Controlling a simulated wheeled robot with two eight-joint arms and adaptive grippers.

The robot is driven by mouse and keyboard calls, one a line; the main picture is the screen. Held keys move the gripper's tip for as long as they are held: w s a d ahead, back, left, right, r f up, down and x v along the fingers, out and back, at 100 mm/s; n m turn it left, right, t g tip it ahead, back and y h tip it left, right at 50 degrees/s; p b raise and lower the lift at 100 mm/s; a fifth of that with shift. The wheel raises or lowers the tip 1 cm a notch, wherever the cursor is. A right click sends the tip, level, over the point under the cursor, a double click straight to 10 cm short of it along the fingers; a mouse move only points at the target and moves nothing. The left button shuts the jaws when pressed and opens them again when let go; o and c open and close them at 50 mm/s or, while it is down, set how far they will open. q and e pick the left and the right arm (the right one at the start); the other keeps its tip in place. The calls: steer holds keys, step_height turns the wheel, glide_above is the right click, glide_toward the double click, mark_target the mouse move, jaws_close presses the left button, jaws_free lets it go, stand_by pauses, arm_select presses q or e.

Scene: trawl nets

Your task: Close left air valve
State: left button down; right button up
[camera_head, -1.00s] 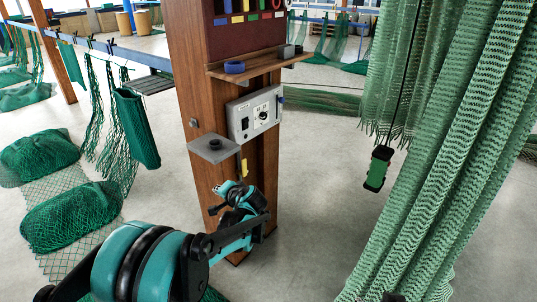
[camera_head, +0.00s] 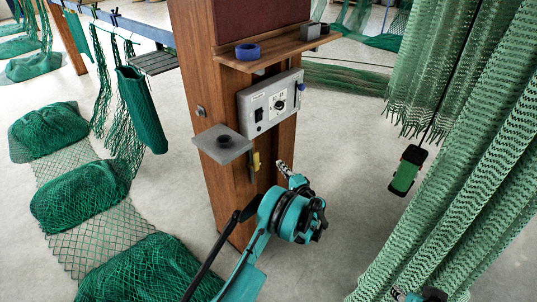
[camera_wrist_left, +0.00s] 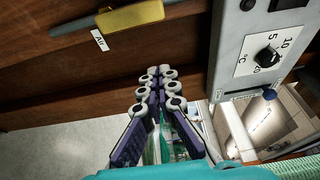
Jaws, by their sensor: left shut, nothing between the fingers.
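The air valve shows as a yellow handle (camera_head: 256,161) low on the wooden post, below a small grey shelf. In the left wrist view the yellow handle (camera_wrist_left: 130,15) is at the top, lying lengthwise along a thin dark pipe, with a white "Air" tag (camera_wrist_left: 99,40) beside it. My left gripper (camera_head: 282,168) is just right of the handle in the head view, apart from it. In the wrist view the left gripper's fingers (camera_wrist_left: 160,75) are together and empty. A teal and black part of my right arm shows at the bottom right; its fingers are not clear.
A grey control box (camera_head: 270,107) with a dial is on the post above the valve. The grey shelf (camera_head: 222,143) juts out left, and a wooden shelf (camera_head: 280,48) is above. Green nets (camera_head: 455,180) hang at the right. Net heaps (camera_head: 80,190) lie on the left floor.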

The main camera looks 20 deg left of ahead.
mark_target(255, 161)
arm_select(q)
steer(key=w+a+b, duration=0.2)
steer(key=a+b, duration=0.2)
steer(key=a, duration=0.5)
steer(key=shift+w+b, duration=0.2)
steer(key=shift+b, duration=0.15)
steer(key=shift+s+a, duration=0.1)
steer(key=shift+a, duration=0.05)
stand_by(0.3)
